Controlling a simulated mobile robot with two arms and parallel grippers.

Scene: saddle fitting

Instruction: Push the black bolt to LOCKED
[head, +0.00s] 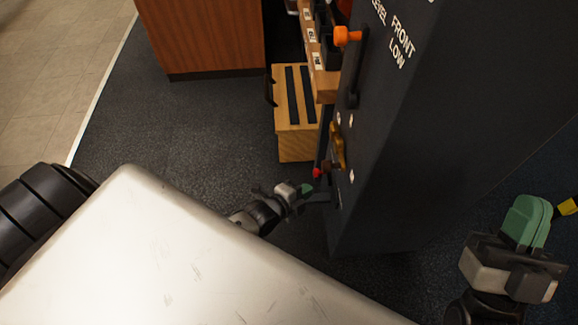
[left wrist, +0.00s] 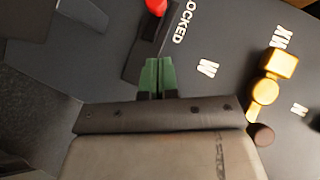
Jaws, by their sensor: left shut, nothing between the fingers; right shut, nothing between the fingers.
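The black bolt (left wrist: 149,48) shows in the left wrist view as a dark strip on the grey panel, with a red end (left wrist: 155,6) at the top edge. White lettering reading "OCKED" (left wrist: 185,22) is beside it, its start cut off. In the head view the red end (head: 317,173) shows low on the edge of the dark cabinet (head: 400,150). My left gripper (head: 307,190) is shut and empty, its green tips (left wrist: 157,72) over the strip's lower end; I cannot tell whether they touch. My right gripper (head: 532,215) is shut and empty, right of the cabinet.
A brass handle (left wrist: 268,85) sits on the panel right of the left fingers; it also shows in the head view (head: 337,147). An orange-knobbed lever (head: 347,36) is higher up. A wooden box (head: 296,145) stands behind. Open carpet (head: 190,130) lies left of the box.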

